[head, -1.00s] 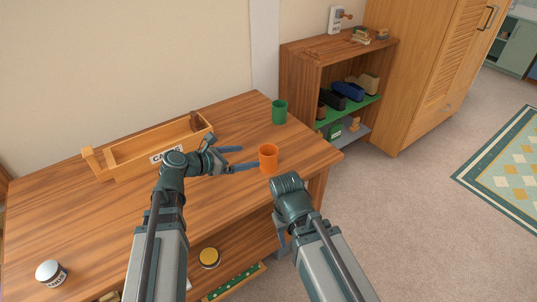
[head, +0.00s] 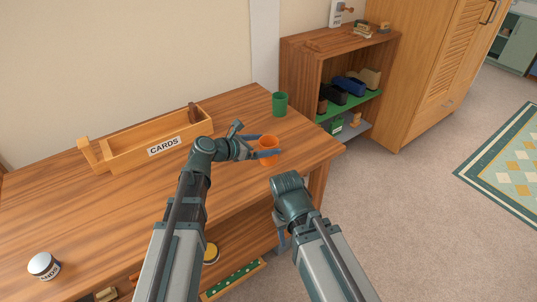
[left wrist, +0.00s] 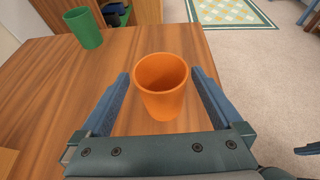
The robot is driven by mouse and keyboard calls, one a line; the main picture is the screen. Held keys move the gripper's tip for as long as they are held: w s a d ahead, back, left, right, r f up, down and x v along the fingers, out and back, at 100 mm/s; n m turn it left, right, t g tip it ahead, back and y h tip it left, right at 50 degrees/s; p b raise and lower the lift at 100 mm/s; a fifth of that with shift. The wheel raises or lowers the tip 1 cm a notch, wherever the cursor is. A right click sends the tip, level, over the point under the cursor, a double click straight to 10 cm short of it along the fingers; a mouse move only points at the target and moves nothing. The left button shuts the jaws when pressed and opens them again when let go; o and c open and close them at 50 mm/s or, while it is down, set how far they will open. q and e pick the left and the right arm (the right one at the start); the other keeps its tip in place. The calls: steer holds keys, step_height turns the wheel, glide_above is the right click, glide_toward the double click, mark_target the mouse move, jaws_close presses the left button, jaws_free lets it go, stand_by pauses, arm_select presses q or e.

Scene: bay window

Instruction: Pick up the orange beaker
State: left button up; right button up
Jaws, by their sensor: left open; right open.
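The orange beaker (head: 268,145) stands upright near the right end of the wooden table. My left gripper (head: 268,146) is open, with its blue fingers on either side of the beaker. The left wrist view shows the beaker (left wrist: 162,88) between the two fingers of my left gripper (left wrist: 162,95), with small gaps on both sides. My right gripper (head: 281,232) hangs low in front of the table edge, empty and partly hidden by its arm.
A green beaker (head: 280,104) stands behind the orange one, also in the left wrist view (left wrist: 84,28). A wooden box labelled CARDS (head: 150,158) lies at the back left. A shelf unit (head: 302,75) stands beyond the table.

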mark_target(275, 142)
arm_select(q)
steer(key=b+x, duration=0.1)
steer(key=x, duration=0.4)
steer(key=shift+b, duration=0.35)
steer(key=shift+r, duration=0.1)
arm_select(e)
steer(key=shift+f, duration=0.85)
arm_select(q)
steer(key=c, duration=1.3)
steer(key=shift+r, duration=0.15)
steer(key=shift+c, duration=0.2)
arm_select(e)
steer(key=shift+r, duration=0.1)
